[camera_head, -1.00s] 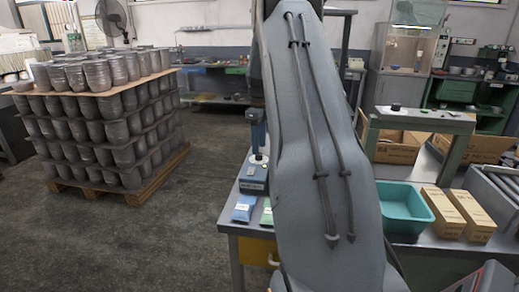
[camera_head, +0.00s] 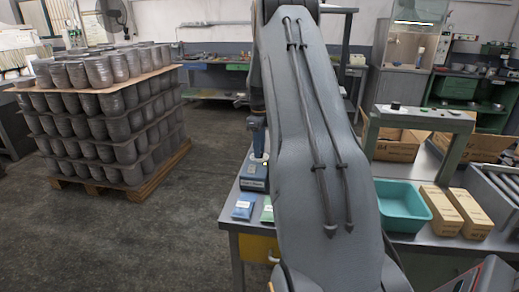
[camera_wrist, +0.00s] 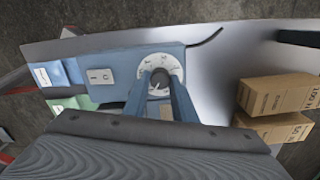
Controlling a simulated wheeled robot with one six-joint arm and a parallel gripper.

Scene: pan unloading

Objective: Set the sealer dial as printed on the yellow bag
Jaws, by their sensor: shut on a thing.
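The blue sealer (camera_head: 254,178) stands on the bench, partly hidden by my arm in the head view. In the wrist view the sealer (camera_wrist: 118,67) shows a white I/O rocker switch (camera_wrist: 100,76) and a round white dial plate with a dark knob (camera_wrist: 160,79). My gripper (camera_wrist: 160,83) is shut on the dial knob, with one blue finger on each side. The dial markings are too small to read. A blue bag (camera_head: 244,206) and a green bag (camera_head: 268,211) lie in front of the sealer. I see no yellow bag in these frames.
To the right on the bench are a teal bin (camera_head: 402,207), cardboard boxes (camera_head: 470,212) and a grey-green frame (camera_head: 420,118). A pallet of stacked pots (camera_head: 100,115) stands at the left. The floor between pallet and bench is clear.

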